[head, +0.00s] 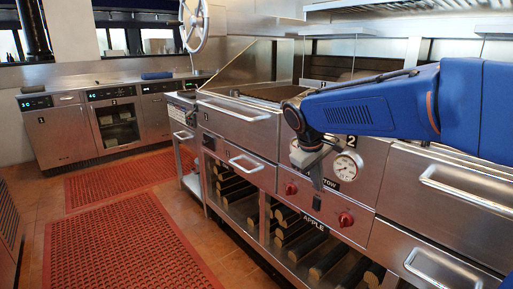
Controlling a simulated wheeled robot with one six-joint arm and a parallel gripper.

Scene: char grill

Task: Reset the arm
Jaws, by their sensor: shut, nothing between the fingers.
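My blue arm (365,107) reaches in from the right across the front of the grill. My gripper (317,178) hangs below the wrist and points down, in front of the steel front panel. It is shut with nothing held. It appears beside the round gauge (346,166), to its left. The gap between the gripper and the panel cannot be judged from this view.
The steel grill (238,122) fills the right side, with drawer handles, red knobs (345,219) and logs (297,240) on the shelf below. A spoked wheel (194,25) stands above it. Cabinets (57,132) line the back. Red floor mats (130,250) lie in the clear aisle.

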